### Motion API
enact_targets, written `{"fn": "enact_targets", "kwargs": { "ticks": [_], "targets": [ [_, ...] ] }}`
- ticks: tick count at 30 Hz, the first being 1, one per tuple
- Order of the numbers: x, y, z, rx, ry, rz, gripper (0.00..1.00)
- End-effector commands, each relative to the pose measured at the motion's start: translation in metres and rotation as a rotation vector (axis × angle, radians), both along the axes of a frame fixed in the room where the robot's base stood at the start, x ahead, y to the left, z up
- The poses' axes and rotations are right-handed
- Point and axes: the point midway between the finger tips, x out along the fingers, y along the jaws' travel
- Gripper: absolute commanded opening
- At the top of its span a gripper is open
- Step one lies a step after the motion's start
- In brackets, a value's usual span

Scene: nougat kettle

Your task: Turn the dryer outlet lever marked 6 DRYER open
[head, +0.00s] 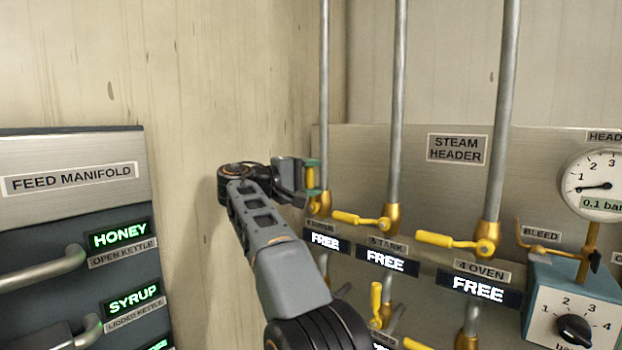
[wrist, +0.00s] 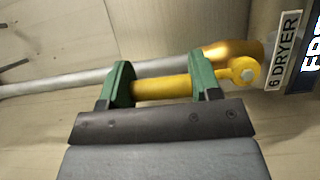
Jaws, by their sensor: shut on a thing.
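The yellow 6 DRYER lever (wrist: 160,88) lies nearly in line with its grey pipe (wrist: 50,82), its pivot end beside the brass valve body (wrist: 232,52). In the head view the lever (head: 311,180) stands upright along the leftmost pipe. My gripper (wrist: 163,85) is shut on the lever, its green fingers at two places along the handle. My gripper also shows in the head view (head: 312,176), partly hiding the lever and valve. The 6 DRYER label (wrist: 284,50) is clear in the wrist view.
The 5 TANK lever (head: 360,220) and 4 OVEN lever (head: 446,240) point left from their pipes, close to the right of my gripper. The FREE display (head: 325,240) sits below the dryer valve. The feed manifold (head: 75,160) stands at left, with bare wall between.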

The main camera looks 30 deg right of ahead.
Motion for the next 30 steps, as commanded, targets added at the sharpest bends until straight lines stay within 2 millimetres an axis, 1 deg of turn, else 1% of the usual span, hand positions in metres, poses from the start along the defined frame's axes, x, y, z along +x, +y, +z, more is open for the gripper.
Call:
{"fn": "enact_targets", "kwargs": {
  "ticks": [14, 15, 22, 30],
  "targets": [
    [-0.0010, 0.0000, 0.0007, 0.003, -0.017, 0.001, 0.15],
    [-0.0010, 0.0000, 0.0007, 0.003, -0.016, 0.001, 0.61],
    [-0.0009, -0.0002, 0.0002, 0.003, -0.013, 0.000, 0.83],
    [-0.0004, 0.0019, -0.0002, 0.004, -0.011, 0.001, 0.83]
  ]
}}
